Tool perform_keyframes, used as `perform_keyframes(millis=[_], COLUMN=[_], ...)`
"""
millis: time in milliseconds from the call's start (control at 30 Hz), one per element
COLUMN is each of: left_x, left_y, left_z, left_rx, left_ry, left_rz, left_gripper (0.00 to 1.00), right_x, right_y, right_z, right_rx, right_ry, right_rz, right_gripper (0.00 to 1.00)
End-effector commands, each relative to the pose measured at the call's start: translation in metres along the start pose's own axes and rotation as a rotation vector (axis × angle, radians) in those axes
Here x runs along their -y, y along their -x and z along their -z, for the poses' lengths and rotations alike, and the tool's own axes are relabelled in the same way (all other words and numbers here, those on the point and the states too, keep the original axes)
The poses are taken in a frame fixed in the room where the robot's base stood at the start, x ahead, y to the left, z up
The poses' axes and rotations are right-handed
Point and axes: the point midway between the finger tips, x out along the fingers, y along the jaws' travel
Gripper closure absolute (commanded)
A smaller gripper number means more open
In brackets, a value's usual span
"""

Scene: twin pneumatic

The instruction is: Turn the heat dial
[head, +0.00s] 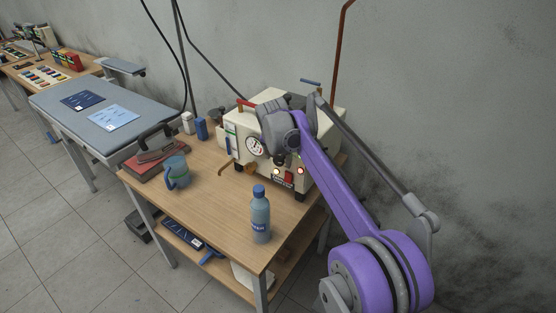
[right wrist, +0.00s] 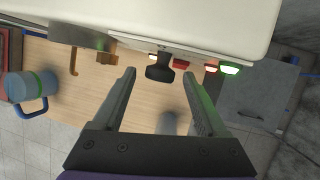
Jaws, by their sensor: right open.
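The heat dial, a black knob (right wrist: 160,72), sticks out from the front of a cream machine (right wrist: 190,22) in the right wrist view. My right gripper (right wrist: 159,76) is open, with its two fingers on either side of the knob in that picture. I cannot tell whether the fingertips touch it. In the head view the cream machine (head: 237,124) stands at the back of a wooden bench, and my purple right arm reaches in front of it and hides part of its front. My left gripper is not in view.
A pressure gauge (head: 255,146), a red switch (head: 289,177) and lit lamps (head: 300,171) are on the machine's front. A blue bottle (head: 260,215) and blue mug (head: 176,171) stand on the bench (head: 215,205). A grey-topped table (head: 115,135) stands left.

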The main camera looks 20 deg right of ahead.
Motion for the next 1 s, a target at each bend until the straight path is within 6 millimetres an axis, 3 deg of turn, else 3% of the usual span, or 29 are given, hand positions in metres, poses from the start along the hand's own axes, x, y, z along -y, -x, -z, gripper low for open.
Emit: perform_keyframes(millis=[367, 800, 1000], left_x=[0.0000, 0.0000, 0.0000], left_y=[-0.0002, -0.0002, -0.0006], left_z=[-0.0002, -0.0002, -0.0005], left_rx=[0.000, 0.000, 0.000], left_ry=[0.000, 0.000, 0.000], left_rz=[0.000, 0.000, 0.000], left_gripper=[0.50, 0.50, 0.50], right_x=[-0.0001, -0.0002, 0.0001], right_y=[-0.0079, -0.0075, -0.0075], right_z=[0.0001, 0.0001, 0.0002], right_rx=[0.000, 0.000, 0.001], right_ry=[0.000, 0.001, -0.002], right_rz=[0.000, 0.000, -0.007], right_gripper=[0.25, 1.00, 1.00])
